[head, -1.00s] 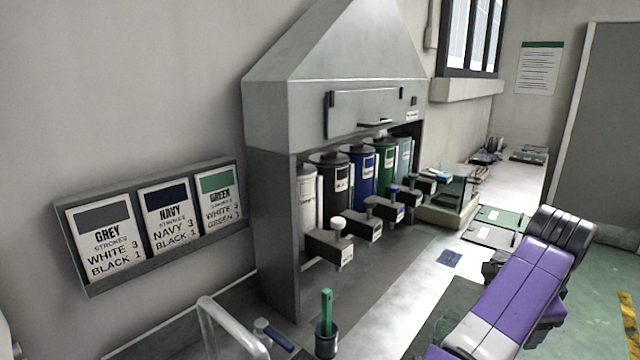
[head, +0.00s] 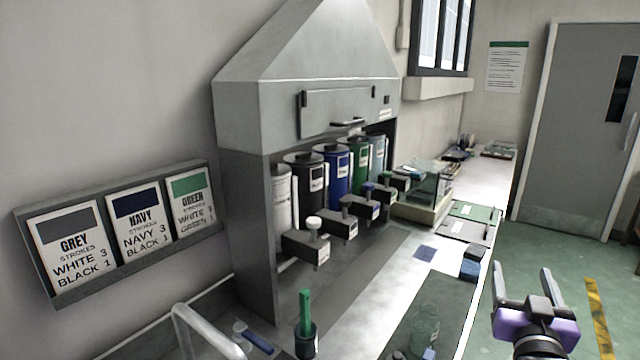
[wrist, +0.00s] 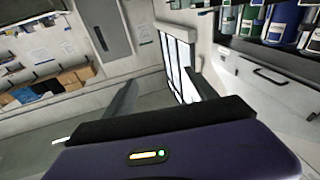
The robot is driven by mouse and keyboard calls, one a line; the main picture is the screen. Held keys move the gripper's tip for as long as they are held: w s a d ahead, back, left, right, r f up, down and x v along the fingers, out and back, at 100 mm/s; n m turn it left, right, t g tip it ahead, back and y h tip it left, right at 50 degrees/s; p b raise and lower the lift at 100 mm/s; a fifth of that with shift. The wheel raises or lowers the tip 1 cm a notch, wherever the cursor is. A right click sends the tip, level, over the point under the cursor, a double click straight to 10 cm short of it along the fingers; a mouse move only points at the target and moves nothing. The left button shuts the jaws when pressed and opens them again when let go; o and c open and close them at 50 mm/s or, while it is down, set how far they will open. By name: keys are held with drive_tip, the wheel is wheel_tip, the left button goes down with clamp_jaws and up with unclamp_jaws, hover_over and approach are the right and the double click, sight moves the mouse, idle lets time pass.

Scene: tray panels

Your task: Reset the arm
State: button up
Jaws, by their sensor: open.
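My gripper (head: 522,284) is at the lower right of the head view, off the bench's right edge and over the green floor. Its two fingers stand apart and point upward in the picture, with nothing between them. In the wrist view my gripper (wrist: 160,98) also shows its fingers spread and empty. The purple wrist housing fills the bottom of that view.
A hooded dispenser (head: 240,190) holds several paint canisters with taps over the bench. A recipe board (head: 130,285) hangs at left. A dark cup (head: 306,340) with a green handle and a clear jar (head: 425,325) stand in front. The floor toward the door (head: 575,130) is clear.

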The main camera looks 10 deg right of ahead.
drive_tip(key=s+a+f+n+t+y, duration=0.3)
drive_tip(key=s+a+f+n+y, duration=0.25)
drive_tip(key=s+a, duration=0.35)
drive_tip(key=s+a+f+g+y, duration=0.1)
drive_tip(key=s+a+f, duration=0.2)
drive_tip(key=s, duration=0.7)
drive_tip(key=s+a+f+g+y, duration=0.2)
drive_tip(key=s+a+f, duration=0.2)
drive_tip(key=s+a, duration=0.3)
drive_tip(key=s+a+f+g+y, duration=0.1)
drive_tip(key=s+a+f, duration=0.3)
drive_tip(key=s, duration=0.9)
drive_tip(key=shift+a+g+y, duration=0.4)
drive_tip(key=shift+a+y, duration=0.05)
drive_tip(key=shift+a, duration=0.2)
